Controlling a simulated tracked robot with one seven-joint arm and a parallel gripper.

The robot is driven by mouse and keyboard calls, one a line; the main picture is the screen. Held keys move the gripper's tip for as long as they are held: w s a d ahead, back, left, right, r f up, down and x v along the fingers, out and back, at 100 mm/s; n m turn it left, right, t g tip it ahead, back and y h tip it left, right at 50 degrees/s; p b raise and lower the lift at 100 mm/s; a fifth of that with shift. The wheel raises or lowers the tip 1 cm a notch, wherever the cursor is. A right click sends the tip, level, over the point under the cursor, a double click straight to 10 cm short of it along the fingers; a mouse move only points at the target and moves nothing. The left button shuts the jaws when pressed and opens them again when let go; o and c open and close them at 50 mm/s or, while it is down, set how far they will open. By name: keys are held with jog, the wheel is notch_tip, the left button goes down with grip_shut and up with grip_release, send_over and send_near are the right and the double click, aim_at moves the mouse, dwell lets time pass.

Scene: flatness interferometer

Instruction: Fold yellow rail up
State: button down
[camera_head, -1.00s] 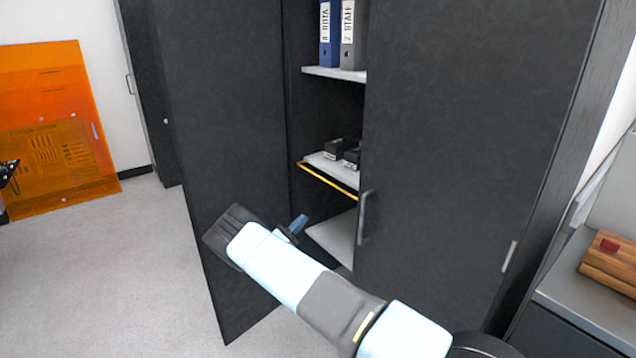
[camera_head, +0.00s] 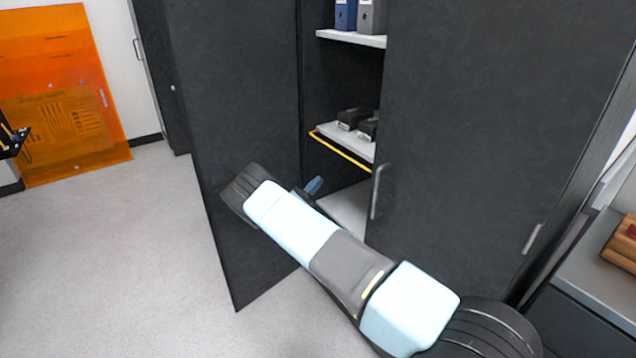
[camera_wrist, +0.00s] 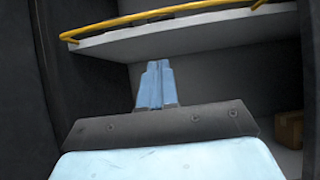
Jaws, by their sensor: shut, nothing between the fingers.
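My gripper (camera_head: 315,184) is in front of the cabinet opening, below and apart from the rail. Its blue fingers (camera_wrist: 155,75) are together and empty, pointing toward the space under the shelf. My arm hides part of the lower cabinet.
The left cabinet door (camera_head: 235,100) stands open; the right door (camera_head: 480,130) is beside the opening. Black boxes (camera_head: 357,120) sit on the middle shelf (camera_head: 340,136). A cardboard box (camera_wrist: 289,129) stands lower inside. A counter (camera_head: 590,260) is at right.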

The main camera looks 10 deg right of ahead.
jog(key=w+d+r, duration=0.3)
jog(key=d+r, duration=0.3)
jog(key=r, duration=0.2)
jog(key=shift+w+d, duration=0.1)
jog(key=shift+a+r, duration=0.1)
jog(key=shift+a, duration=0.15)
